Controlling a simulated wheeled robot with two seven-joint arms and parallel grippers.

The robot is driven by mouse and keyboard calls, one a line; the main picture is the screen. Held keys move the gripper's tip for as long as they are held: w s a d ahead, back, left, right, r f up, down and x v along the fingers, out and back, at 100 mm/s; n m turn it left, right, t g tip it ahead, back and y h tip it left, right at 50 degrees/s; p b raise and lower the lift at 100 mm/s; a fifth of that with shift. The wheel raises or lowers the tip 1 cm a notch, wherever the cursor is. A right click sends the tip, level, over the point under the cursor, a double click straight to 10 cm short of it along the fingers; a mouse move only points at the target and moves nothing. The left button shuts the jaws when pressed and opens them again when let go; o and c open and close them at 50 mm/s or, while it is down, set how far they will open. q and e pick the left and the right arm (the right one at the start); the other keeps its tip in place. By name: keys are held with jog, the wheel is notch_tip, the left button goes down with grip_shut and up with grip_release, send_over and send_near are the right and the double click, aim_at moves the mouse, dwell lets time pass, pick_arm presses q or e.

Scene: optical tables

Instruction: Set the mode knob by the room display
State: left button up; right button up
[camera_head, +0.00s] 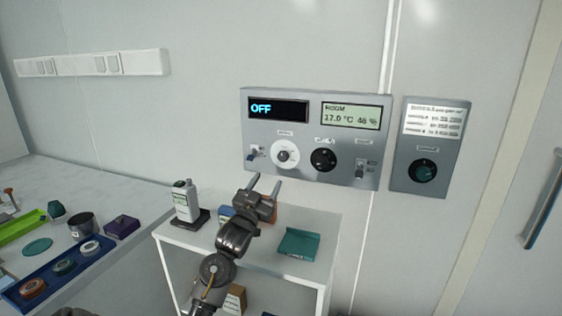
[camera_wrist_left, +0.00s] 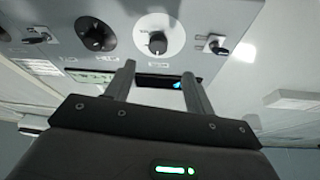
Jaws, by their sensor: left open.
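The wall panel (camera_head: 312,178) carries a dark display reading OFF (camera_head: 278,109) and a room display (camera_head: 350,116) reading ROOM, 17.0 °C and 46 %. Below them are a knob on a white dial (camera_head: 284,154) and a black knob (camera_head: 323,159), with a small lever switch on either side. The knob labels are too small to read. My left gripper (camera_head: 265,182) is open and empty, below the white dial. In the left wrist view, the white dial (camera_wrist_left: 157,39) lies beyond the open fingers (camera_wrist_left: 158,74). My right gripper is out of view.
A white shelf stand (camera_head: 262,262) below the panel holds a bottle (camera_head: 185,201) and a teal item (camera_head: 298,243). A bench (camera_head: 95,196) with a blue tray and several small items is at left.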

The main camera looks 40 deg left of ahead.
aim_at(282, 159)
pick_arm(q)
jog(key=p+x, duration=0.2)
jog(key=x, duration=0.7)
jog(key=shift+d, duration=0.2)
jog(key=shift+w+a+r, duration=0.15)
jog(key=shift+w+r, duration=0.05)
jog(key=shift+w, duration=0.4)
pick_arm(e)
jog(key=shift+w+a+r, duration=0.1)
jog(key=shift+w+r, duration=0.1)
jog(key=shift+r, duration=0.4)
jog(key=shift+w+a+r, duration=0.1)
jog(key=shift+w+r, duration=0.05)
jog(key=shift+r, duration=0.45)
pick_arm(q)
jog(key=shift+c, duration=0.3)
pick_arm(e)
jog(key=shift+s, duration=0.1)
pick_arm(q)
jog(key=c, duration=0.9)
